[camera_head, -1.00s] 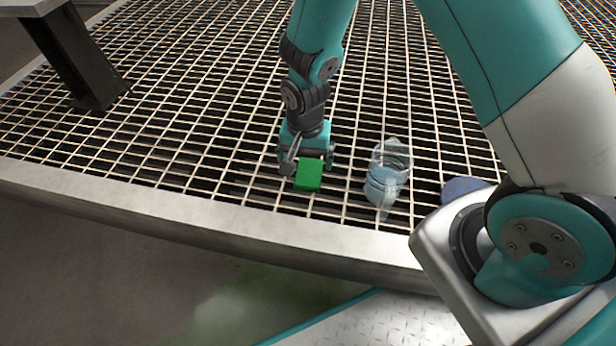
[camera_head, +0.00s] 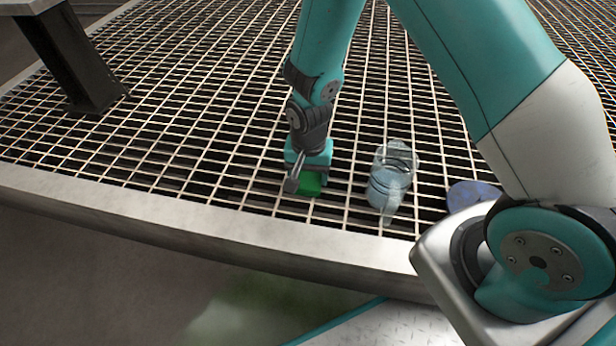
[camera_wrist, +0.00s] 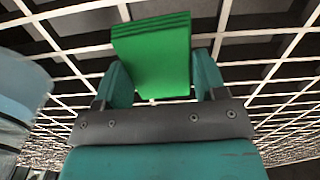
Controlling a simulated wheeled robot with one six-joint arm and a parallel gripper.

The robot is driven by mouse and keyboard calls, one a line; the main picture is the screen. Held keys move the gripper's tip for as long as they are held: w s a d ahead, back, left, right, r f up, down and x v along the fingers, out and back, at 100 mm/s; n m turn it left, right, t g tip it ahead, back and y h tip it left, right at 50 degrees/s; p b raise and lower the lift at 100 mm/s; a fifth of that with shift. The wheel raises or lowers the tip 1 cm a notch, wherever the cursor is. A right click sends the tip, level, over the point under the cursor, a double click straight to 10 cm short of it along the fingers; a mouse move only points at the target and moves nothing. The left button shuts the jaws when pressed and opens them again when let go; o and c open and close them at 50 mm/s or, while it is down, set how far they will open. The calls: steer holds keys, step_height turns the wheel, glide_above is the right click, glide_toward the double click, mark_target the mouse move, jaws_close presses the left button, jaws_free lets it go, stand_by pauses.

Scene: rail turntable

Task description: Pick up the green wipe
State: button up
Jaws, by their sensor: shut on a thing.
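The green wipe (camera_head: 309,184) is a small folded green block, at the grating in the head view. My gripper (camera_head: 305,178) is over it and hides much of it. In the wrist view the green wipe (camera_wrist: 152,58) lies between the two teal fingers of my gripper (camera_wrist: 158,84), which are shut on it. Its layered far edge sticks out beyond the fingertips. I cannot tell whether the wipe touches the grating or is just above it.
A blue round thing (camera_head: 470,194) lies farther right, partly behind my arm. The grating's metal rim (camera_head: 200,222) runs in front. A dark post (camera_head: 85,75) stands at upper left.

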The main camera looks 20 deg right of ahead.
mark_target(309, 176)
step_height(309, 176, up, 20)
steer(key=p, duration=0.8)
steer(key=shift+p, duration=0.35)
